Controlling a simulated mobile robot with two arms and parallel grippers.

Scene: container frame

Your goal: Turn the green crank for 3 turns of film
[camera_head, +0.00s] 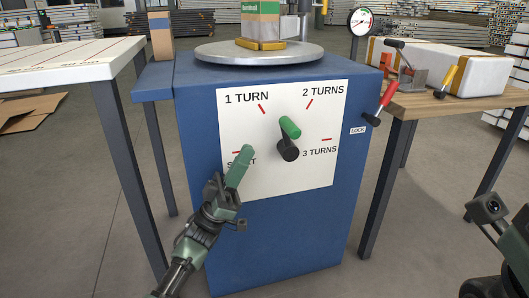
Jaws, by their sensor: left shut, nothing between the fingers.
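The crank has a green handle (290,127) and a black hub (288,151). It sits in the middle of a white dial panel (317,178) on the front of a blue machine (285,220). The panel has red marks labelled 1 TURN, 2 TURNS and 3 TURNS, and one partly hidden label at lower left. I cannot tell exactly which mark the crank points to. My left gripper (245,155) is shut and empty, its green fingers over the lower left label. It is left of the crank, apart from it in the picture. Only part of my right arm shows; its jaws do not.
A round turntable (258,54) on the machine carries a box (260,23). A red-handled lever (386,96) is at the LOCK label. A wooden table (428,105) stands right, with a wrapped white package (480,72). A white table (70,56) stands left.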

